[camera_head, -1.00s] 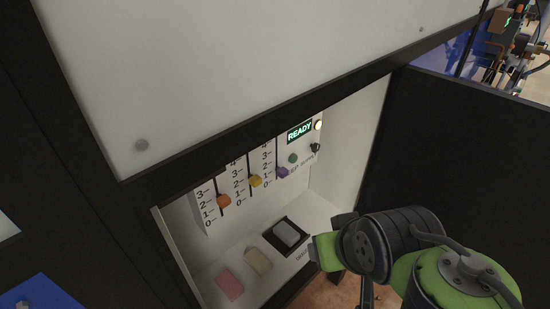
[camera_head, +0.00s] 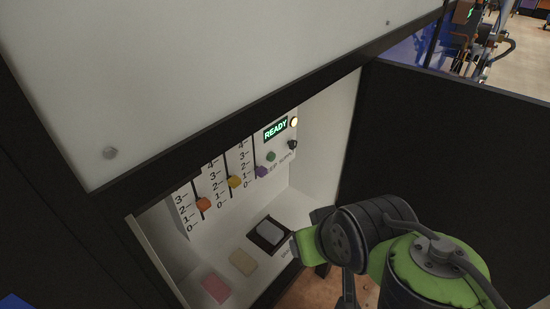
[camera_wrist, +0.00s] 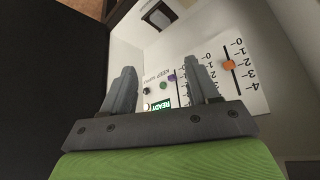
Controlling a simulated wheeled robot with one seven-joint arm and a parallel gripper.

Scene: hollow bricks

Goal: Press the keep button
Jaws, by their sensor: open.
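The green keep button (camera_head: 271,156) sits on the white panel inside the cabinet, below the lit READY display (camera_head: 276,129). It also shows in the wrist view (camera_wrist: 163,85), beside the KEEP lettering (camera_wrist: 174,71), seen upside down. A black button (camera_head: 292,144) is to its right, and it shows in the wrist view too (camera_wrist: 147,91). My gripper (camera_wrist: 160,65) is open and empty. In the wrist view the green button appears between its two fingers, with the panel apart beyond them. In the head view my gripper is at the cabinet opening, its fingers mostly hidden.
Orange (camera_head: 204,203), yellow (camera_head: 235,182) and purple (camera_head: 261,171) sliders stand left of the button. On the cabinet floor lie a pink block (camera_head: 217,289), a beige block (camera_head: 243,262) and a grey block (camera_head: 270,231) on a black pad. An open dark door (camera_head: 450,150) stands right.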

